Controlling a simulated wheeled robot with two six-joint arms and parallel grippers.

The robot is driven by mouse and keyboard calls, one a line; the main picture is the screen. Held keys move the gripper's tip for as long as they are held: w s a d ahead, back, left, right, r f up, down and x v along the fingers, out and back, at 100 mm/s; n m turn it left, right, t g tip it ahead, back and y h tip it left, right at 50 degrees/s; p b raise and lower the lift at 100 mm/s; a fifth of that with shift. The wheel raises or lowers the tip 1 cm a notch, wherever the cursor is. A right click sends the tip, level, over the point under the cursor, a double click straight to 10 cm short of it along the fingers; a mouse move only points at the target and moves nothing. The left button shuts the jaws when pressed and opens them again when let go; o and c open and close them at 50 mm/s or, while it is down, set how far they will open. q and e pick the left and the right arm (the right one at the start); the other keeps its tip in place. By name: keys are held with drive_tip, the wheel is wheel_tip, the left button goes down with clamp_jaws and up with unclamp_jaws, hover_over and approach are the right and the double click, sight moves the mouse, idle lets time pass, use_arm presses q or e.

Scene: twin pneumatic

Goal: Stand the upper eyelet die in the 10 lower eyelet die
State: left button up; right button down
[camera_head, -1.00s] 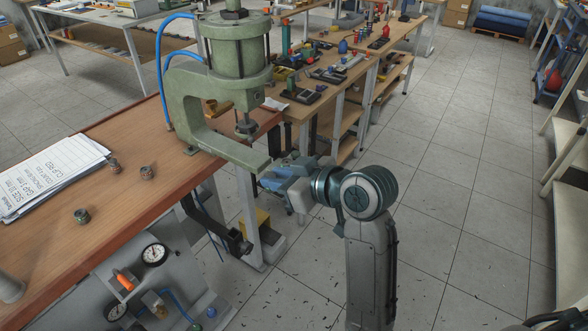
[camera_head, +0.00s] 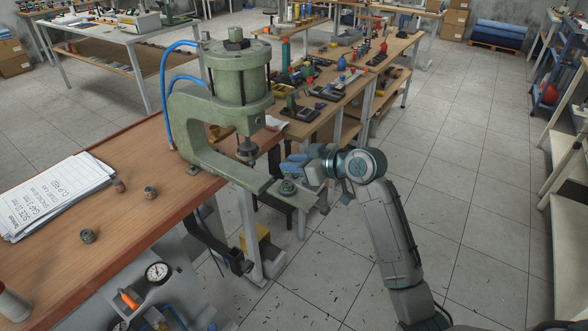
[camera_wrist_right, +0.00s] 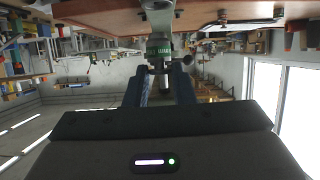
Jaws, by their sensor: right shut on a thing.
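My right gripper (camera_head: 290,165) is beside the front end of the green press's lower arm. The head view does not show that piece clearly. Three small round metal dies stand on the bench: one at the paper's edge (camera_head: 119,186), one to its right (camera_head: 150,193), and a darker one nearer (camera_head: 87,236). I cannot read their numbers or tell which is the 10. My left gripper is not in view.
The green press (camera_head: 237,82) stands on the bench edge (camera_head: 150,240), its ram (camera_head: 247,150) above its lower arm. Papers (camera_head: 55,195) lie left. Bare wood lies between dies and press.

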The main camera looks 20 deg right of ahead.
sight(294, 191)
wheel_tip(294, 191, down, 2)
drive_tip(key=shift+s+f+p, duration=0.1)
drive_tip(key=shift+f+p, duration=0.05)
drive_tip(key=shift+p, duration=0.3)
drive_tip(key=shift+f, duration=0.35)
drive_tip(key=c, duration=1.2)
unclamp_jaws()
drive_tip(key=shift+c, duration=0.2)
